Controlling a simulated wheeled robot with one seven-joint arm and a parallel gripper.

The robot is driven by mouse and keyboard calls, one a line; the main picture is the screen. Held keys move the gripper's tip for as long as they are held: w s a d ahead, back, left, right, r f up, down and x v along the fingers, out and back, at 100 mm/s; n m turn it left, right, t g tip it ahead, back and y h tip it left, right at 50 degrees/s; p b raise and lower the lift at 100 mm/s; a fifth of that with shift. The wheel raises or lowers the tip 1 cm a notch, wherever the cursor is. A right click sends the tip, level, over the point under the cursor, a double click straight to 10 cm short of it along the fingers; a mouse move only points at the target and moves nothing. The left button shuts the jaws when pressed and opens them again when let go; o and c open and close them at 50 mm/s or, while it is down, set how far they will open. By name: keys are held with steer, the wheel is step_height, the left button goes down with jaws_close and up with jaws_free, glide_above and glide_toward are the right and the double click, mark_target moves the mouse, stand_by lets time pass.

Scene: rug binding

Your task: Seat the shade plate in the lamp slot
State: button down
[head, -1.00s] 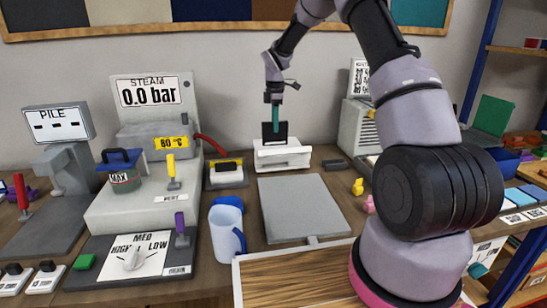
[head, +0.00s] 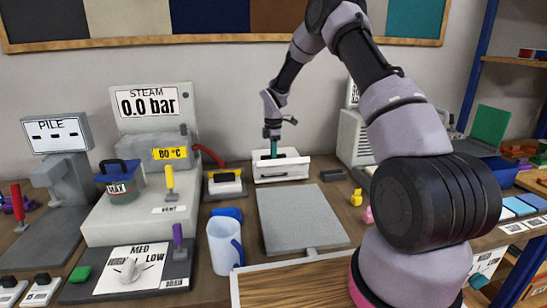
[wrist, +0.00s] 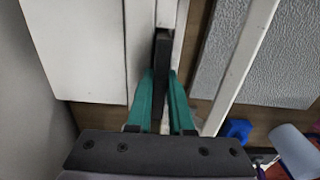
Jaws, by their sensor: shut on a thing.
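The shade plate (wrist: 162,60) is a thin dark plate, seen edge-on in the wrist view. My gripper (wrist: 160,85) has its two green fingers shut on it. The lamp base with its slot is a white block (head: 281,175) at the back middle of the bench; it also fills the upper left of the wrist view (wrist: 80,55). In the head view my gripper (head: 273,152) is low at the top of the block, and the plate is hidden. The plate lies along the slot between white walls; how deep it sits, I cannot tell.
A grey flat plate (head: 302,216) lies in front of the lamp. The steam machine (head: 130,210) stands at left and a light blue jug (head: 223,245) in front. A small yellow object (head: 356,197) and a dark block (head: 333,175) are to the right.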

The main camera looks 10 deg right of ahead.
steer(key=c, duration=0.8)
jaws_free()
steer(key=s+d+r+m+t, duration=0.15)
steer(key=s+r, duration=0.25)
steer(key=r, duration=0.8)
steer(key=s+r+m, duration=0.3)
steer(key=r, duration=0.9)
steer(key=s+d+r+m+t+y, duration=0.1)
steer(key=s+d+r+m+t, duration=0.1)
steer(key=s+r+m, duration=0.6)
steer(key=s+d+r+m+t, duration=0.1)
steer(key=s+r+m, duration=0.25)
steer(key=s, duration=0.85)
steer(key=s+m+t, duration=0.1)
steer(key=s+m, duration=0.1)
steer(key=s, duration=0.2)
steer(key=s+d+m, duration=0.1)
steer(key=s+m, duration=0.1)
steer(key=s, duration=0.2)
steer(key=s+m+t+y, duration=0.1)
steer(key=s+m, duration=0.1)
steer(key=s, duration=0.2)
steer(key=shift+s+d+f+t, duration=0.1)
steer(key=shift+d+t, duration=0.05)
steer(key=shift+t, duration=0.2)
